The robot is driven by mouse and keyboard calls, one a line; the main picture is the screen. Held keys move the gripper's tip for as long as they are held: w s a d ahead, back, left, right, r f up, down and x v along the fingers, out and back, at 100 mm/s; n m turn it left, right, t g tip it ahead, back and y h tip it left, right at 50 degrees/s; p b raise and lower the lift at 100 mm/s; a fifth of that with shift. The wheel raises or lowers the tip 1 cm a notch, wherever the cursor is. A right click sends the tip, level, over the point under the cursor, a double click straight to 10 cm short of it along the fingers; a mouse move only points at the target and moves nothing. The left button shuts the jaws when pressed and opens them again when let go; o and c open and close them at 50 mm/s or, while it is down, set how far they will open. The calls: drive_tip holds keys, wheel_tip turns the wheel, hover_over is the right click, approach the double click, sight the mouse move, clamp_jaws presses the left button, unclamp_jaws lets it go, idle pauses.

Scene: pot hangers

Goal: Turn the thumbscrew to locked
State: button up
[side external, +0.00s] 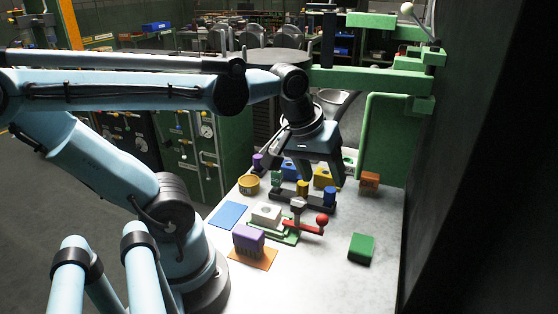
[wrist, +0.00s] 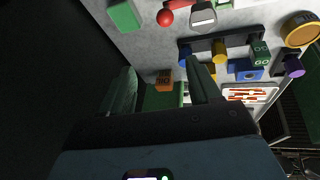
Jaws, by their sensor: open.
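I cannot tell for sure which part is the thumbscrew. A green fixture (side external: 287,239) on the table carries a pale upright piece (side external: 298,203) and a red arm ending in a red ball (side external: 322,219). The red ball also shows at the top of the wrist view (wrist: 165,18), beside a pale grey piece (wrist: 203,15). My gripper (side external: 322,182) points down over the back of the table, behind this fixture. In the wrist view my gripper (wrist: 162,80) has its two fingers spread, with nothing held between them.
A dark rack (side external: 318,200) with coloured pegs stands below my gripper. A green frame (side external: 367,130) rises behind; a dark wall borders the right.

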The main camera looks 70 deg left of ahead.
sight(299, 202)
drive_tip(key=s+a+r+n+g, duration=0.3)
drive_tip(key=r+n+g, duration=0.1)
drive_tip(key=n, duration=0.8)
drive_tip(key=shift+n, duration=0.3)
drive_tip(key=shift+w+f, duration=0.1)
drive_tip(key=shift+f, duration=5.7)
drive_tip(key=shift+c, duration=0.4)
drive_tip(key=c, duration=1)
